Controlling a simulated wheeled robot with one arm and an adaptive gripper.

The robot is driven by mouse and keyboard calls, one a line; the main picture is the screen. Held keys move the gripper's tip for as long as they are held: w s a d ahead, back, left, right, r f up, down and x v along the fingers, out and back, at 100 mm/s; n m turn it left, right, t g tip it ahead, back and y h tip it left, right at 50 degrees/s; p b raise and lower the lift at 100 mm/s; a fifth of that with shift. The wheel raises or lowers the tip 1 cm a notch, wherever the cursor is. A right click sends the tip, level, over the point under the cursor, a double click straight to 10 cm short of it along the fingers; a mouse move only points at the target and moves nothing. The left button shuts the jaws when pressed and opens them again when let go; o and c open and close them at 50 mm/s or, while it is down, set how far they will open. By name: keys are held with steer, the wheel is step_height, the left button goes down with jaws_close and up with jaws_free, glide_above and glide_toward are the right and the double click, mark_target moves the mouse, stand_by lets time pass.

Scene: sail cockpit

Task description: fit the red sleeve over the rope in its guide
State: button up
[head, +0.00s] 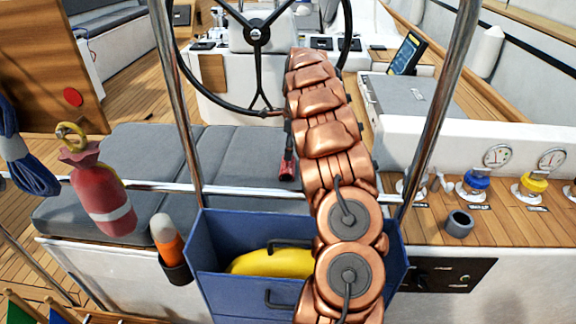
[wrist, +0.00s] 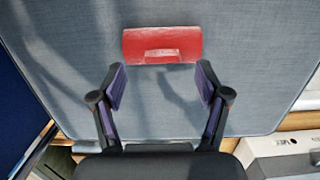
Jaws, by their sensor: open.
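In the wrist view the red sleeve (wrist: 162,42) lies crosswise on a grey cushion (wrist: 160,112). It is just ahead of my gripper (wrist: 161,76), whose two fingers with purple pads are spread apart with nothing between them. The sleeve appears slightly beyond the fingertips; the height gap is hard to tell. In the head view my copper arm hides most of the gripper. A small dark red piece (head: 288,168) shows left of the arm over the cushion; I cannot tell whether it is the sleeve. I cannot make out the rope in its guide.
A blue bin (head: 230,288) with a yellow item (head: 270,263) stands below my arm. Steel rails cross in front of the grey cushions (head: 165,150). A red bag (head: 103,200) and a blue rope coil (head: 30,170) hang at left. Gauges and valves (head: 475,185) are at right.

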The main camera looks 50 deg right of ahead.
steer(key=shift+w+f, duration=0.15)
steer(key=shift+f, duration=0.7)
steer(key=shift+w+f, duration=0.1)
steer(key=shift+f, duration=0.75)
steer(key=c, duration=1.4)
steer(key=shift+o, duration=0.2)
steer(key=shift+r, duration=0.15)
steer(key=shift+r, duration=1.65)
steer(key=shift+s+a, duration=0.3)
steer(key=shift+s, duration=0.05)
steer(key=shift+s+a+r, duration=0.1)
steer(key=shift+s+a, duration=0.15)
steer(key=shift+s, duration=0.1)
steer(key=s+a+r+b, duration=0.1)
steer(key=s+a+b, duration=0.1)
steer(key=s+a, duration=0.7)
steer(key=shift+s, duration=0.95)
